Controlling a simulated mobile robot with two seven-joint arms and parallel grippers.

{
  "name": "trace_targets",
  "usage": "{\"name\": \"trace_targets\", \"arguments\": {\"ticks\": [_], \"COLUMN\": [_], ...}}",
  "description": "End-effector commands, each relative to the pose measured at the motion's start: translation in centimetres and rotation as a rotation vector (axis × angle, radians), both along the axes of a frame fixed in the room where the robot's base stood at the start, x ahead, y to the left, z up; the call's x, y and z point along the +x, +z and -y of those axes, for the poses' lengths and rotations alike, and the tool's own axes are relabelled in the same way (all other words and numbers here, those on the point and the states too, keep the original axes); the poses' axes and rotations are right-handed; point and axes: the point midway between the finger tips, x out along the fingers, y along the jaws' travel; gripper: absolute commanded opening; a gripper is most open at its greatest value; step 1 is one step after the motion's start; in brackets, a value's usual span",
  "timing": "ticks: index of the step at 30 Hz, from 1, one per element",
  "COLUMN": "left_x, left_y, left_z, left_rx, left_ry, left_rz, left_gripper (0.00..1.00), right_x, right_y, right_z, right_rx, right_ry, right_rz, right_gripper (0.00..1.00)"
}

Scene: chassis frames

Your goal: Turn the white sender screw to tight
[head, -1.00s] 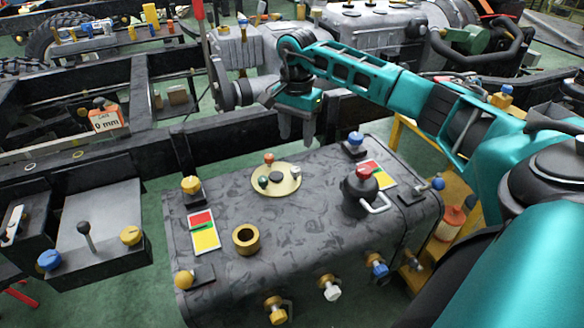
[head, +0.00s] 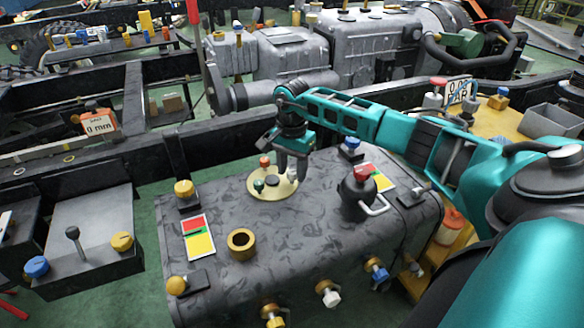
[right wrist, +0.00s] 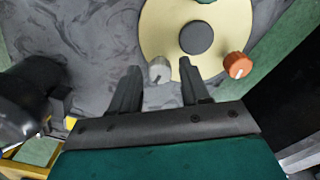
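The white sender screw (head: 292,175) sits on the right edge of the round brass sender plate (head: 262,190) on top of the grey tank. It also shows in the right wrist view (right wrist: 159,69), with a dark mark on its face. My right gripper (head: 292,170) points down over it. In the right wrist view its two dark fingers (right wrist: 158,76) stand apart, one on each side of the white screw, with gaps visible. How far down the fingers reach is hard to tell. My left gripper is not in view.
An orange screw (right wrist: 238,65) and a green screw (head: 258,185) share the plate with a dark centre knob (head: 272,180). A black filler with a red cap (head: 361,176) stands to the right. A brass ring (head: 241,243) lies front left. A dark frame rail runs behind the tank.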

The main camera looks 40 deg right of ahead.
Motion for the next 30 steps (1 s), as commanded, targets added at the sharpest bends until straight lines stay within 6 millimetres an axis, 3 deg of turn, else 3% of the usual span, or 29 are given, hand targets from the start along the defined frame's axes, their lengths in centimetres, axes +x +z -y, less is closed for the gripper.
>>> {"name": "trace_targets", "arguments": {"ticks": [2, 14, 23, 30], "left_x": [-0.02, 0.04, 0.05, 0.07], "left_y": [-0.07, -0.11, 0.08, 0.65], "left_z": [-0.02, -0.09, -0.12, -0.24], "left_rx": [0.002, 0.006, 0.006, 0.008], "left_ry": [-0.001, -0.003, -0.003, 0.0], "left_rz": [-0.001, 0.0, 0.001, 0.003], "left_gripper": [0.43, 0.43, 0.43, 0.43], "right_x": [-0.01, -0.01, -0.03, -0.03], "right_y": [0.0, 0.02, 0.08, 0.21], "right_z": [-0.02, -0.02, -0.01, -0.02], "right_rx": [0.0, 0.0, 0.001, 0.001], "right_ry": [0.0, 0.0, -0.027, -0.146], "right_rz": [0.0, 0.0, -0.001, -0.001], "right_gripper": [0.38, 0.0, 0.0, 0.0]}}
